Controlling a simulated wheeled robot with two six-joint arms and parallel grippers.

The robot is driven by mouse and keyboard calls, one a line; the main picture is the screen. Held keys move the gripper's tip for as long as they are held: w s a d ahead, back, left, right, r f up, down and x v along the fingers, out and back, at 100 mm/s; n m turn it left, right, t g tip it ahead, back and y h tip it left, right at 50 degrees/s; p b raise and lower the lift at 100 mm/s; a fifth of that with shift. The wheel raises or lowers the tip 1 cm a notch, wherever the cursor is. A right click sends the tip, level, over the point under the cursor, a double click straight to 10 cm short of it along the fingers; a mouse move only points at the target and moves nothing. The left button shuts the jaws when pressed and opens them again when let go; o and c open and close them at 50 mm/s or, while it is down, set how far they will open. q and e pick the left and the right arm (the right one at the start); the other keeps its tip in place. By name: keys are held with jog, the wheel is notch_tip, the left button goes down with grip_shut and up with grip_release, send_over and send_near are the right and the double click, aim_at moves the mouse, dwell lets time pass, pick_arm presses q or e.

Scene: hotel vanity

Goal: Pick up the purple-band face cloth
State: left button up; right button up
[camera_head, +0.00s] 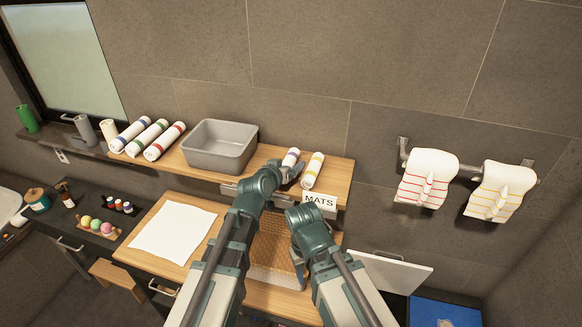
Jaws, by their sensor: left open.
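The purple-band face cloth (291,156) is a small white roll on the wooden wall shelf, just right of the grey bin. My left gripper (287,174) is open at the near end of this roll. Its fingers hide the roll's lower part, and I cannot tell whether they touch it. A yellow-band roll (313,168) lies close on the right. My right arm reaches in below the shelf. Its gripper is mostly hidden behind its own wrist, so its jaws cannot be made out.
The grey bin (220,147) stands left of the cloth. Several banded rolls, including a red-band one (165,141), lie farther left. A MATS sign (319,201) hangs at the shelf's front edge. Striped towels (427,178) hang on the right wall. A white sheet (174,231) lies on the lower counter.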

aim_at(287, 162)
pick_arm(q)
jog(key=shift+s, duration=0.1)
jog(key=shift+r, duration=0.1)
jog(key=shift+c, duration=1.1)
grip_shut()
jog(key=shift+r, duration=0.1)
notch_tip(287, 162, up, 10)
jog(key=p, duration=1)
